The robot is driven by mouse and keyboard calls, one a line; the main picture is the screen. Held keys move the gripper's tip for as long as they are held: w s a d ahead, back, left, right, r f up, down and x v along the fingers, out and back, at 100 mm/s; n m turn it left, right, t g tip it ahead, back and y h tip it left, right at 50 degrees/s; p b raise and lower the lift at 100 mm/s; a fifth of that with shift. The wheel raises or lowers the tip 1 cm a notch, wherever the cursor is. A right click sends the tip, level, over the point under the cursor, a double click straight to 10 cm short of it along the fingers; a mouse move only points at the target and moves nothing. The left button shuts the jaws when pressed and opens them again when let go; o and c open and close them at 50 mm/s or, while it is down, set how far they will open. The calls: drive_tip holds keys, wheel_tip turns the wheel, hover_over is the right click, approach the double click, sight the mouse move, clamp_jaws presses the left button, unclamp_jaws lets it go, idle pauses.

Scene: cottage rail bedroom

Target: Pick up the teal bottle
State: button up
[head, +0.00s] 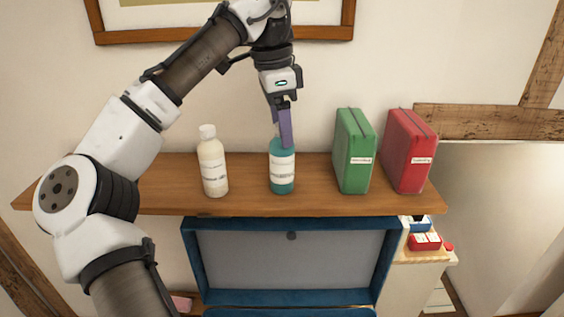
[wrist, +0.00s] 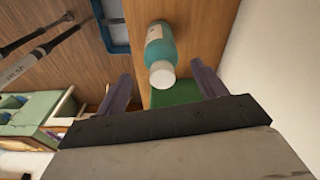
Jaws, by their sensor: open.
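The teal bottle (head: 282,174) stands upright on a wooden shelf (head: 240,205) in the head view, with a white label on its front. In the wrist view the teal bottle (wrist: 160,53) shows from above, its white cap (wrist: 162,74) toward me and between the lines of my two fingers. My gripper (head: 284,125) is open, pointing down at the bottle's top, with its purple fingers overlapping the cap in the head view. In the wrist view my gripper (wrist: 163,88) has a finger on each side of the cap. No hold on the bottle shows.
A cream bottle (head: 212,161) stands to the left on the shelf. A green case (head: 354,150) and a red case (head: 407,150) stand to the right. The wall is close behind. An open blue case (head: 290,262) is below the shelf front.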

sight(282, 159)
drive_tip(key=f, duration=0.4)
drive_tip(key=shift+w+d+f+p, duration=0.15)
drive_tip(key=shift+d+f+p, duration=0.05)
drive_tip(key=shift+d+p, duration=0.1)
drive_tip(key=c, duration=1.2)
